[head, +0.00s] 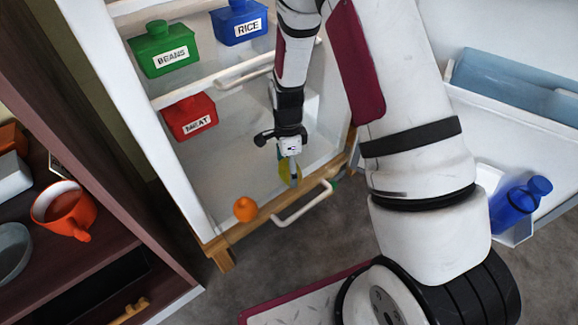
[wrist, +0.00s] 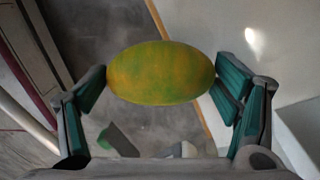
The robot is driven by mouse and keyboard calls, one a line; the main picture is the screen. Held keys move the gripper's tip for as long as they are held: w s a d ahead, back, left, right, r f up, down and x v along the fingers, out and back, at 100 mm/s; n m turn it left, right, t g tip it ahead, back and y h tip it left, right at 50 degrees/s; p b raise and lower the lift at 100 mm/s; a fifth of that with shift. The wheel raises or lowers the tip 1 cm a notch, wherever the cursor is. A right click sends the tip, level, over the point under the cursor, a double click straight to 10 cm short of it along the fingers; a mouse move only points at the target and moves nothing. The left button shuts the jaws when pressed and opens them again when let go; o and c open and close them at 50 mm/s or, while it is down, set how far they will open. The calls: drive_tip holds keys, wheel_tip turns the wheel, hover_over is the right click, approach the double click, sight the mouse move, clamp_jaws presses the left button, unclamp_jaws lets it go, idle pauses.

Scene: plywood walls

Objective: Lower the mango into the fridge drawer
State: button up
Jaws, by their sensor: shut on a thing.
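The mango (wrist: 160,73), yellow-green and oval, is held crosswise between the two fingers of my gripper (wrist: 160,84), one at each end. In the head view my gripper (head: 288,170) points down near the front of the open fridge, with a sliver of the yellow mango (head: 283,165) beside it. The white bar handle (head: 302,204) is in front of the fridge's wooden lower edge (head: 243,228), just below my gripper. In the wrist view a wooden edge (wrist: 209,125) runs beneath the mango. I cannot tell how far the drawer is open.
Fridge shelves hold a green BEANS box (head: 162,50), a blue RICE box (head: 239,22) and a red MEAT box (head: 189,117). An orange round thing (head: 245,209) is by the wooden edge. A blue bottle (head: 515,205) is in the door at right.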

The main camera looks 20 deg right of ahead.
drive_tip(key=shift+f, duration=0.55)
idle(0.5)
drive_tip(key=o, duration=1.3)
